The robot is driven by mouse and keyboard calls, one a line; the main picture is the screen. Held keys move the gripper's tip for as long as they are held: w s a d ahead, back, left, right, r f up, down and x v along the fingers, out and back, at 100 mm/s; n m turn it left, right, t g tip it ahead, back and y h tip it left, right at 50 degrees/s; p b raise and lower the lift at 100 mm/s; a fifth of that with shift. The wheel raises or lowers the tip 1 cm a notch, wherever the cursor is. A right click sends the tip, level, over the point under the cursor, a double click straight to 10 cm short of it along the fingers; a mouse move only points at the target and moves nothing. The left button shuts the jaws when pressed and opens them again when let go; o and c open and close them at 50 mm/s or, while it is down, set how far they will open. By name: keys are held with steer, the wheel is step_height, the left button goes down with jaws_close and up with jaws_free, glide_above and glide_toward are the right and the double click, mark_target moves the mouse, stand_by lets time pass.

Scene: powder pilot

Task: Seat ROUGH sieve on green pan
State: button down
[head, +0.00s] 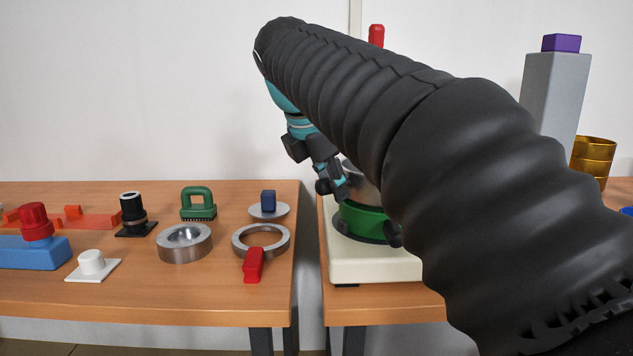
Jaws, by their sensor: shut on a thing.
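The green pan (362,221) sits on a cream machine base (370,262) on the right table, its right part hidden by my arm. A grey metallic ring-like piece (361,184), which looks like the ROUGH sieve, shows just above the pan; no label is readable. My gripper (335,188) is at the left edge of this piece, pointing down, and is shut on it. The piece looks upright over the pan. Whether it touches the pan or is a little above it I cannot tell, since my arm hides most of it.
A grey column (553,95) and brass cups (592,158) stand right. A gap separates the tables.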

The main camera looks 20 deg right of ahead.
steer(key=shift+f+b, duration=0.35)
steer(key=shift+f, duration=0.3)
steer(key=c, duration=0.8)
jaws_free()
steer(key=shift+c, duration=0.2)
steer(key=shift+r, duration=0.1)
step_height(320, 180, up, 4)
steer(key=p, duration=0.4)
steer(key=shift+p, duration=0.4)
steer(key=shift+r, duration=0.9)
steer(key=shift+s, duration=0.15)
